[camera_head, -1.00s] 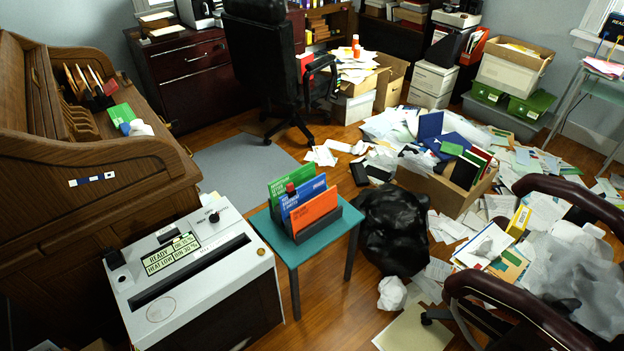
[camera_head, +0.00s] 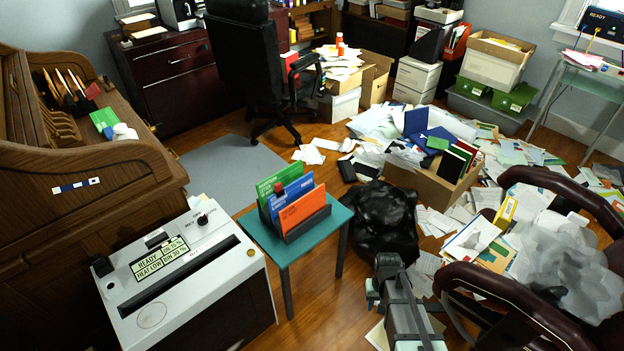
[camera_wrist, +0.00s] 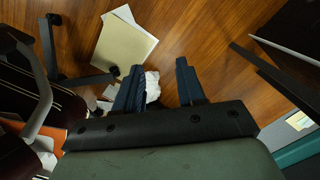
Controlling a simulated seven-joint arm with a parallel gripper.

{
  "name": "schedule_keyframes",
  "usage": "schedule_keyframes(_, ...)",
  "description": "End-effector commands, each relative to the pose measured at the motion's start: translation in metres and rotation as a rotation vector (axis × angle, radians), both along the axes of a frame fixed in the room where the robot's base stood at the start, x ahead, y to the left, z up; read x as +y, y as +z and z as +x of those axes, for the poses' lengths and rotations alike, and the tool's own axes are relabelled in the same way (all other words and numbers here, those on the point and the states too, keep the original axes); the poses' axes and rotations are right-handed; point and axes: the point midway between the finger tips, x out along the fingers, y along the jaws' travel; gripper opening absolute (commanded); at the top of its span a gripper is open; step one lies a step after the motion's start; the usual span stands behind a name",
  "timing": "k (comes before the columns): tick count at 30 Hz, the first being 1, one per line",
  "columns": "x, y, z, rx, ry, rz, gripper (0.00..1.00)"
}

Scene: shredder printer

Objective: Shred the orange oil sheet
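The orange sheet (camera_head: 303,211) stands upright in front of a blue (camera_head: 290,192) and a green sheet (camera_head: 270,185) in a dark holder (camera_head: 302,230). The holder is on a small teal table (camera_head: 257,234). The white-topped shredder (camera_head: 190,262) is left of the table, with a long dark slot and a display reading READY and HEAT LOW. My gripper (camera_wrist: 160,86) is open and empty in the wrist view, its two dark fingers apart over the floor. In the head view my arm is right of the teal table, apart from the sheets; the fingertips are not clear there.
A black bag (camera_head: 383,217) lies right of the table. A box of folders (camera_head: 432,188), scattered papers and a dark red chair (camera_head: 510,290) crowd the right. A roll-top desk (camera_head: 80,200) is at the left. Wooden floor is bare in front of the table.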

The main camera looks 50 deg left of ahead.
Motion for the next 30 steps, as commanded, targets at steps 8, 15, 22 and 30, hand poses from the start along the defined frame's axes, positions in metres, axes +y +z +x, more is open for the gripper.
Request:
schedule_keyframes(8,0.163,0.065,0.013,-0.078,0.177,0.084,0.39)
schedule_keyframes(15,0.294,0.137,0.008,-0.122,0.417,0.137,0.39)
schedule_keyframes(22,0.405,0.219,0.027,-0.144,0.781,0.144,0.39)
schedule_keyframes(30,0.445,0.234,0.053,-0.057,1.273,0.075,0.39)
